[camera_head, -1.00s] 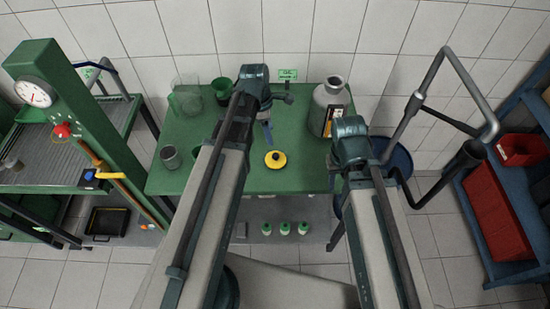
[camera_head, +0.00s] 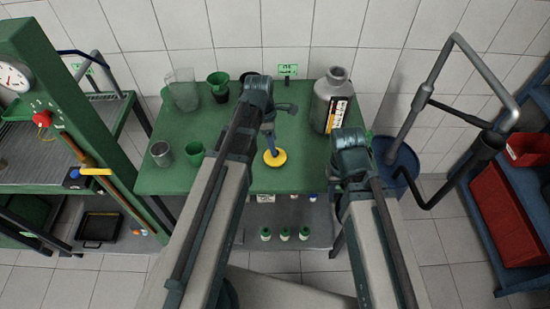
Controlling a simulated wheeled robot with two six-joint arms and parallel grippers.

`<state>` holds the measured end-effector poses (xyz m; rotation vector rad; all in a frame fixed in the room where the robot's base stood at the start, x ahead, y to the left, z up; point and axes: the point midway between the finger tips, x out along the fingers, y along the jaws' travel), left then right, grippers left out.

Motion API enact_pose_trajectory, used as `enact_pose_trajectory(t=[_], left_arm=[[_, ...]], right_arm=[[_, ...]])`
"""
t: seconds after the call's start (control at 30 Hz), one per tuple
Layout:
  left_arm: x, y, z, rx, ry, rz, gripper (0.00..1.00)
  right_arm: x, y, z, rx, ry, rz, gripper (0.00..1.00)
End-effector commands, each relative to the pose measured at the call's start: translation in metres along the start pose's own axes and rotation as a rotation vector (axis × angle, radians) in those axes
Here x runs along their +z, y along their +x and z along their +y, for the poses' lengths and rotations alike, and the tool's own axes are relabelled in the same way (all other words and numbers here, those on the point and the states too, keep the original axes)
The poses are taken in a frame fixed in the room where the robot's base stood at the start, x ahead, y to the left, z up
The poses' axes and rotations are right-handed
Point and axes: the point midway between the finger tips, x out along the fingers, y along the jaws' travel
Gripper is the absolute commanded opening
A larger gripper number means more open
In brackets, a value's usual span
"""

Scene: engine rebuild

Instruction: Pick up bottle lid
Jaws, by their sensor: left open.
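The yellow round lid (camera_head: 274,158) lies on the green table, right of my left forearm. The large grey bottle (camera_head: 323,96), with a yellow, white and black label, stands upright at the table's back right; its neck looks uncapped. My left gripper (camera_head: 271,148) points down from its wrist, with its tips at the middle of the lid. It is open. Whether the tips touch the lid cannot be told. My right arm ends at the table's right edge, and its gripper is hidden behind the wrist.
On the green table (camera_head: 180,180) at the left are a clear jug (camera_head: 183,94), green funnels (camera_head: 217,84) and a grey cup (camera_head: 161,153). Several small bottles (camera_head: 284,234) stand on the lower shelf. A blue drum (camera_head: 402,162) is at the right. The table's middle right is clear.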

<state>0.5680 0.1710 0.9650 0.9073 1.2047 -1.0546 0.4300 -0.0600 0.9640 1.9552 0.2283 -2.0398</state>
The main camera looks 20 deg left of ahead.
Motion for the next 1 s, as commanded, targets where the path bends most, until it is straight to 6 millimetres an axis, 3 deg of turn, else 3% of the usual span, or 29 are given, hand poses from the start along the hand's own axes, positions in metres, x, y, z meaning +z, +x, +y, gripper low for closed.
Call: enact_pose_trajectory(t=[0.33, 0.67, 1.0], left_arm=[[-0.002, 0.045, 0.004, 0.0, 0.0, 0.0, 0.67], [-0.001, 0.047, 0.004, 0.0, 0.0, 0.0, 0.67], [-0.002, 0.047, 0.004, 0.0, 0.0, 0.0, 0.08]], right_arm=[[-0.003, 0.044, -0.004, 0.0, 0.0, 0.0, 0.39], [-0.003, 0.047, -0.004, 0.0, 0.0, 0.0, 0.39], [-0.003, 0.047, -0.004, 0.0, 0.0, 0.0, 0.39]])
